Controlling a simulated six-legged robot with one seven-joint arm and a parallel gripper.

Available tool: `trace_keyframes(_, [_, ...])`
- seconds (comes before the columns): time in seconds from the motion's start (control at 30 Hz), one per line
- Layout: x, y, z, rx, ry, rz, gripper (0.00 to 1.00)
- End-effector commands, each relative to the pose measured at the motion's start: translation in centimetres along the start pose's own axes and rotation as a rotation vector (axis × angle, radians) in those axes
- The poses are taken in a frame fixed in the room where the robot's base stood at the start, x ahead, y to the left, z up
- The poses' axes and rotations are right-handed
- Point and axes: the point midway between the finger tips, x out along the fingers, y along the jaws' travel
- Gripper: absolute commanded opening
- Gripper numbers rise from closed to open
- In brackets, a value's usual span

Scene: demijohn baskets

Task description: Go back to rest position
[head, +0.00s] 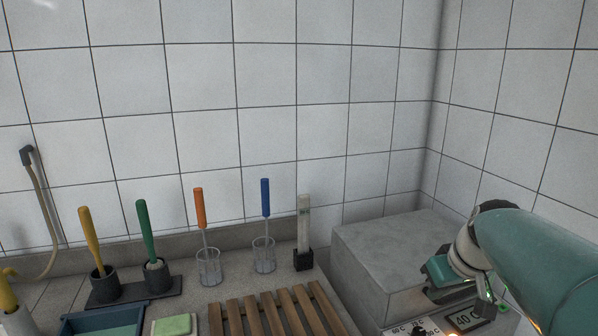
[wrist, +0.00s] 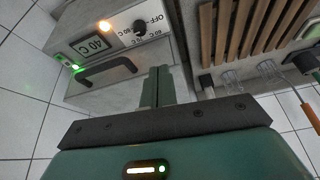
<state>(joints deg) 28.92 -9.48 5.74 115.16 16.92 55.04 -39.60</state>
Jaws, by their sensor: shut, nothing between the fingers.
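My gripper (wrist: 157,85) shows in the wrist view with its two green fingers together and nothing between them. In that view the fingers overlap the front edge of a grey metal unit (wrist: 105,55) with a black handle, a dial and a 40 C display; I cannot tell whether they touch it. In the head view my green arm reaches in from the right, over the same unit (head: 385,245) in the corner. The arm hides part of the unit's front, and the fingertips are hard to make out there.
A wooden slatted rack (head: 275,315) lies left of the unit. Behind it stand two glasses with an orange-handled tool (head: 200,208) and a blue-handled tool (head: 265,198). Yellow (head: 90,238) and green (head: 146,230) handled brushes stand further left. Tiled walls close the back and right.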

Motion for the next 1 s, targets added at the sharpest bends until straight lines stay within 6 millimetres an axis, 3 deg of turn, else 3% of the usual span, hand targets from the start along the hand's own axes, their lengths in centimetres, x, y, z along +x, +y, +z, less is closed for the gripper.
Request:
trace_keyframes(0.03, [-0.7, -2.5, 0.9, -0.001, 0.0, 0.012, 0.0])
trace_keyframes(0.1, [-1.4, -5.0, 2.4, 0.016, -0.001, 0.028, 0.0])
trace_keyframes(0.4, [-2.8, -13.1, 10.2, 0.094, 0.042, 0.073, 0.0])
trace_keyframes(0.6, [-2.6, -15.0, 13.4, 0.133, 0.072, 0.076, 0.0])
trace_keyframes(1.0, [-2.5, -15.1, 13.8, 0.142, 0.074, 0.077, 0.0])
